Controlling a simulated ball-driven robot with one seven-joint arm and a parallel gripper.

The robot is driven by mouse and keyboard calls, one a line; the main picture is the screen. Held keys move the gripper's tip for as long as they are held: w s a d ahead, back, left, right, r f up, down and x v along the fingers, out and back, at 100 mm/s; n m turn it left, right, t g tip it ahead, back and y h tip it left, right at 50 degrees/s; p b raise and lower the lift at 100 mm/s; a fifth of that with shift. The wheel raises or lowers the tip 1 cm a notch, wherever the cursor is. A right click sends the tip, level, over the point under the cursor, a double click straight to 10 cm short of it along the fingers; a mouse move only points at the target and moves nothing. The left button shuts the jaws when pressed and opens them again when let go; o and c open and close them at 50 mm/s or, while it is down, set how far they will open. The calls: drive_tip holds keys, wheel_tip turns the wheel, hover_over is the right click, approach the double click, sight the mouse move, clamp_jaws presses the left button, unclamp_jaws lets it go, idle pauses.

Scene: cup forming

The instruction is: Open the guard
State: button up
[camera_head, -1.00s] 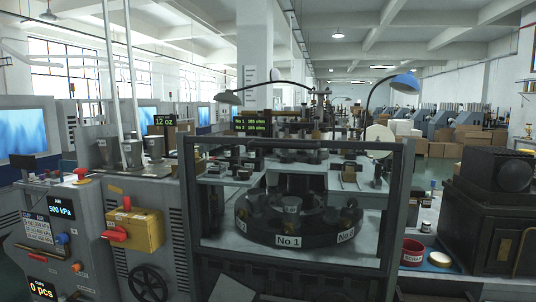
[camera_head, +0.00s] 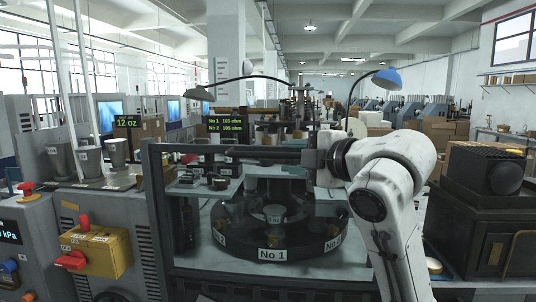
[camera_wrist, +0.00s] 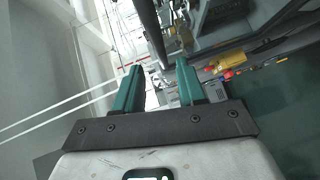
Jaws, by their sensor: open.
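The guard (camera_head: 158,215) is a dark-framed clear panel standing upright across the front of the forming machine in the head view. Its top bar (camera_head: 230,150) runs level, and the arm covers its right side. The round turntable (camera_head: 272,254) marked No 1 shows behind it. My white arm rises at the right, its wrist beside the right end of the top bar. In the wrist view my gripper (camera_wrist: 158,68) has two green fingers spread apart with nothing held. A dark bar (camera_wrist: 153,32) shows just beyond the fingertips; I cannot tell whether they touch it.
A yellow box (camera_head: 103,251) with a red handle stands left of the guard, near a control panel (camera_head: 35,235). Metal cups (camera_head: 90,160) stand behind it. A black machine (camera_head: 490,205) stands to the right of my arm. Two lamps, one blue (camera_head: 388,79), arch above.

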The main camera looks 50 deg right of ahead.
sight(271, 155)
drive_tip(key=w, duration=0.2)
drive_tip(key=w+f+p, duration=0.1)
drive_tip(key=w, duration=0.5)
drive_tip(key=shift+w+d+f, duration=0.1)
drive_tip(key=shift+d+f, duration=0.05)
drive_tip(key=shift+d, duration=0.25)
drive_tip(key=shift+c, duration=0.3)
clamp_jaws()
